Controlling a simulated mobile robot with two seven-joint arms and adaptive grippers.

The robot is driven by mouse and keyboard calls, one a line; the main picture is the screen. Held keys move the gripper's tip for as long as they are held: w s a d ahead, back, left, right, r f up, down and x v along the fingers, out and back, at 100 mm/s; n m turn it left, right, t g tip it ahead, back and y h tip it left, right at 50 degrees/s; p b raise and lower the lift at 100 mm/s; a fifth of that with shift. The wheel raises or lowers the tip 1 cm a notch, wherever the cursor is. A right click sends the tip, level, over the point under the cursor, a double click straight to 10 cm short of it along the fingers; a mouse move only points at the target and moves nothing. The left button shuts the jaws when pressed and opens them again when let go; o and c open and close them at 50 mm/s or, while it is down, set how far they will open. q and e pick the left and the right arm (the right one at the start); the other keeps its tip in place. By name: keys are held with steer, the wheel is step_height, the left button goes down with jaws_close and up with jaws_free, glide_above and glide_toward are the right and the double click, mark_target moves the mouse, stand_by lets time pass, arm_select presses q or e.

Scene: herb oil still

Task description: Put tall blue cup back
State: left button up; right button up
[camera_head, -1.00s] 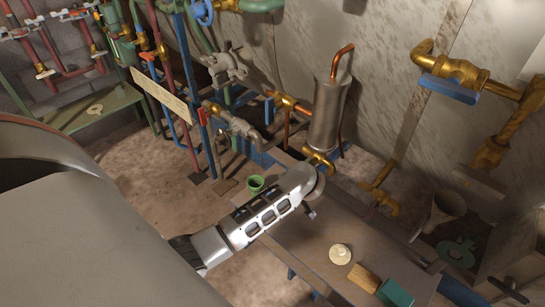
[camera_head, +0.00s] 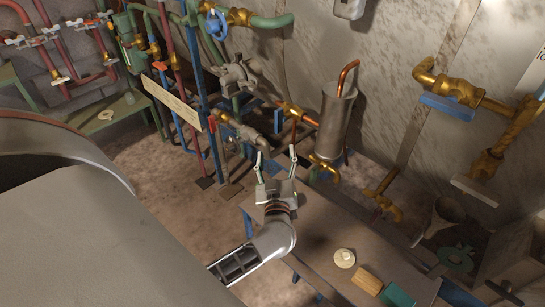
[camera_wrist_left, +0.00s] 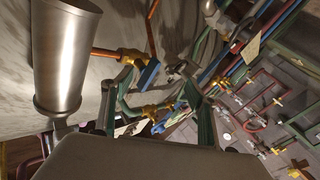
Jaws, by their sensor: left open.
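I cannot make out a tall blue cup in either view. My left gripper (camera_head: 276,156) is open, with its two fingers apart and pointing away from me toward the pipes. It is over the far left end of the brown table (camera_head: 312,229). In the left wrist view, the green fingers of my left gripper (camera_wrist_left: 160,82) are spread, with pipes and valves behind and nothing seen held between them. The green cup seen earlier on the table is not visible now; the gripper may hide it. My right gripper is not in view.
A steel cylinder (camera_head: 335,122) with a copper pipe stands beyond the table, large at the left in the wrist view (camera_wrist_left: 62,50). A cream round piece (camera_head: 344,258), a wooden block (camera_head: 367,281) and a teal block (camera_head: 397,296) lie on the table. A green bench (camera_head: 85,119) stands far left.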

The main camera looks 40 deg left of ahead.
arm_select(q)
steer(key=s+d+f+m+t+h, duration=0.1)
steer(key=s+d+m+t+h, duration=0.15)
steer(key=d+m+h, duration=0.45)
steer(key=s+d+f+m+t+h, duration=0.1)
steer(key=s+d+m+t+h, duration=0.1)
steer(key=s+d+m+h, duration=0.5)
steer(key=s+d+f+m+g, duration=0.2)
steer(key=s+f+g, duration=0.6)
steer(key=s+f, duration=0.5)
step_height(320, 180, down, 3)
steer(key=shift+d+f+g, duration=0.15)
steer(key=shift+d+g, duration=0.2)
steer(key=shift+d, duration=0.05)
